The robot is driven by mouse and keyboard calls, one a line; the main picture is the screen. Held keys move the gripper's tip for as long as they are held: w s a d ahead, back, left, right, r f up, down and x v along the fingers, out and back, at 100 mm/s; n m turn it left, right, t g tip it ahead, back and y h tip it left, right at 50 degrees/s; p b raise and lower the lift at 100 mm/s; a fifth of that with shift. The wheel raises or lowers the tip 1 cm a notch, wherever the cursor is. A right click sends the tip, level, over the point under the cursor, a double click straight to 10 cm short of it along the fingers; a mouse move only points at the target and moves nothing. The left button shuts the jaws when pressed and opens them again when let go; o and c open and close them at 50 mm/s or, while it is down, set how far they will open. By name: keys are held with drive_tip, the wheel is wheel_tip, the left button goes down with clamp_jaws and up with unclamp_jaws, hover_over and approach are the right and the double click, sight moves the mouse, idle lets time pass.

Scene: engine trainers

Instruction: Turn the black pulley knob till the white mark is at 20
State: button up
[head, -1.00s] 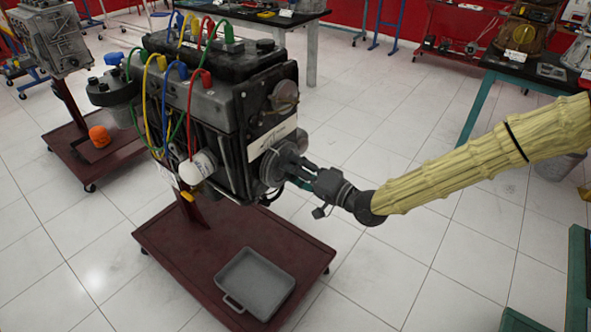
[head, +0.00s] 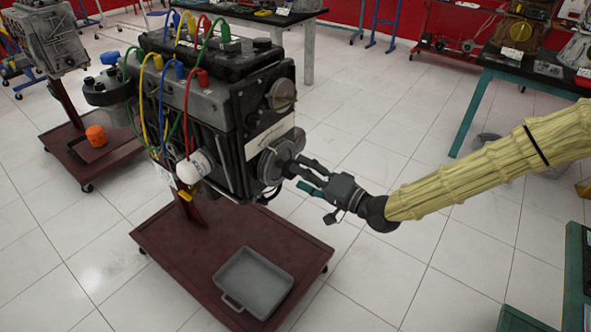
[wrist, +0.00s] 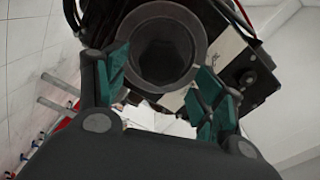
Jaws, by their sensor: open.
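The black pulley knob (head: 284,152) sits at the centre of the grey round pulley (head: 265,168) on the right face of the engine block (head: 240,130). In the wrist view the knob (wrist: 166,54) shows as a dark round end with a raised rim, straight ahead. My gripper (head: 304,172) is open in front of the knob, its fingers pointing at it. In the wrist view my gripper (wrist: 165,85) has its green-padded fingers apart, one on each side below the knob, holding nothing. I cannot make out the white mark or the number 20.
The engine stands on a dark red wheeled base (head: 165,240) with a grey tray (head: 254,280) on it. Coloured cables loop over the engine's top. Tiled floor is free to the right, with a green-legged table (head: 520,70) farther back.

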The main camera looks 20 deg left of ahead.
drive_tip(key=v, duration=0.8)
drive_tip(key=s+d+f+m+g+h+p, duration=0.1)
drive_tip(key=s+d+f+h, duration=0.25)
drive_tip(key=f, duration=0.35)
drive_tip(key=s+d+f+h+p, duration=0.1)
drive_tip(key=s+d+f+h, duration=0.15)
drive_tip(key=s+f, duration=0.4)
drive_tip(key=s+d+f+m+g+h, duration=0.1)
drive_tip(key=s+d+f+h, duration=0.25)
drive_tip(key=f, duration=0.55)
drive_tip(key=s+d+f+g+h+p, duration=0.1)
drive_tip(key=s+d+f+g+h, duration=0.1)
drive_tip(key=s+d, duration=0.7)
drive_tip(key=s+d+f+n+g+h+p, duration=0.1)
drive_tip(key=s+d+f+h, duration=0.4)
drive_tip(key=s+d, duration=0.5)
drive_tip(key=d+g, duration=0.1)
drive_tip(key=d, duration=0.1)
drive_tip(key=shift+s+d+f+n, duration=0.2)
drive_tip(key=shift+s+d+n, duration=0.05)
drive_tip(key=shift+d+n, duration=0.05)
